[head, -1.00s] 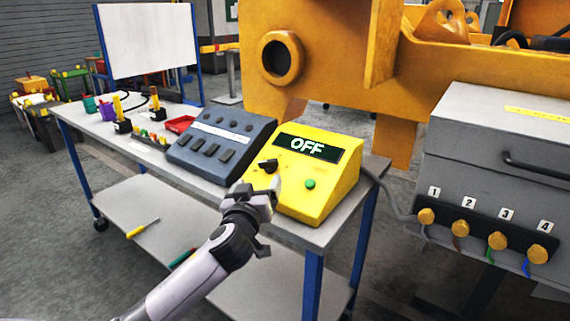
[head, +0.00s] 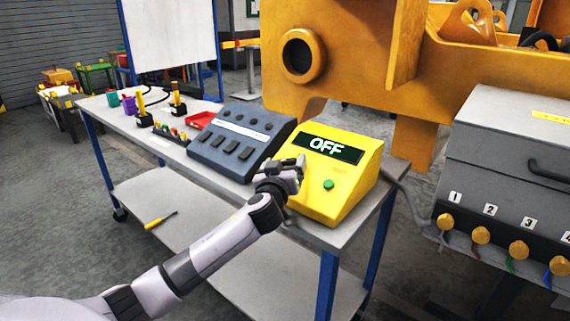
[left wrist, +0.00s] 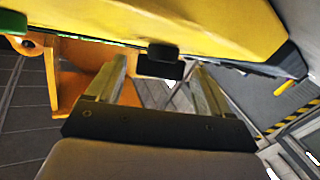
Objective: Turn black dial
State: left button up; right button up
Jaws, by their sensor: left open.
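The yellow control box (head: 350,185) stands on the cart's near right end. My left gripper (head: 293,164) is at the left of that face and covers the black dial in the head view. In the left wrist view the black dial (left wrist: 162,54) sticks out from the yellow face, between the two open fingers (left wrist: 160,80). I cannot tell whether either finger touches it. My right gripper is not in view.
A dark grey panel (head: 236,143) with buttons stands close left of the yellow box. The grey cart top (head: 130,122) holds small tools and a red tray (head: 201,120). A large orange casting (head: 350,60) stands behind. A grey cabinet (head: 510,150) with numbered plugs is at right.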

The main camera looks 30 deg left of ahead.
pick_arm(q)
jog(key=c, duration=1)
jog(key=shift+c, duration=0.2)
